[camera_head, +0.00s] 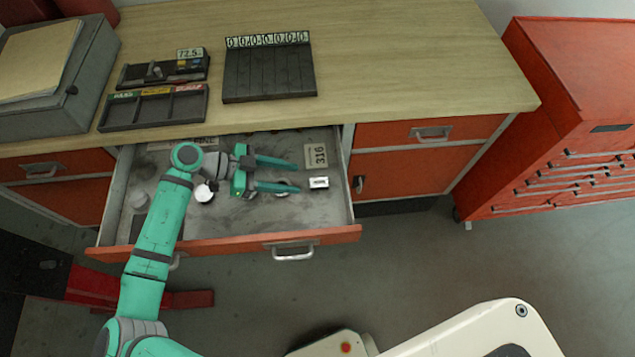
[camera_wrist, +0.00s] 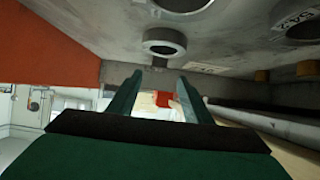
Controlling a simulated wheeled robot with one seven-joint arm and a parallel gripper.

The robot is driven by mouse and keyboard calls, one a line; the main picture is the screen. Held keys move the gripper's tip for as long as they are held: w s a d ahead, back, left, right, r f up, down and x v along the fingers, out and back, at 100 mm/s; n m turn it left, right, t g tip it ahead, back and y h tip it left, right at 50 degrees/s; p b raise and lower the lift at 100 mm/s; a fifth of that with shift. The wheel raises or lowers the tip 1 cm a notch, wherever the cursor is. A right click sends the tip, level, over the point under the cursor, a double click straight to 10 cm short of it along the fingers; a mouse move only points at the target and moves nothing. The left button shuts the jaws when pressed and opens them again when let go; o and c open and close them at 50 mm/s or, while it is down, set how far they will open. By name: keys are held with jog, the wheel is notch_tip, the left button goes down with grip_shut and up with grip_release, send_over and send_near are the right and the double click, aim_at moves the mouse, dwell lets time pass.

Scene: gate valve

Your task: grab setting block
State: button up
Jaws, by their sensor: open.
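A small pale block (camera_head: 318,183) with a dark mark on its top lies on the drawer floor; it may be the setting block, but I cannot be sure. My gripper (camera_head: 297,177) is open and points to the right over the open drawer (camera_head: 225,222). The block is just beyond the fingertips, nearer the front finger. In the wrist view my two fingers (camera_wrist: 159,80) are apart, with no object clearly gripped. A grey ring (camera_wrist: 163,42) shows above them in that view. A small silvery piece (camera_head: 285,183) is partly hidden by the front finger.
A plate marked 316 (camera_head: 316,155) lies at the drawer's back right. A white round piece (camera_head: 204,193) sits beneath my wrist. The drawer walls and orange front enclose the space. The desktop (camera_head: 400,60) above carries dark trays (camera_head: 155,107). A red cabinet (camera_head: 575,120) stands right.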

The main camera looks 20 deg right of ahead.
aim_at(318, 182)
jog(key=shift+x, duration=3.8)
jog(key=shift+s+r, duration=0.15)
jog(key=shift+r, duration=0.05)
grip_shut()
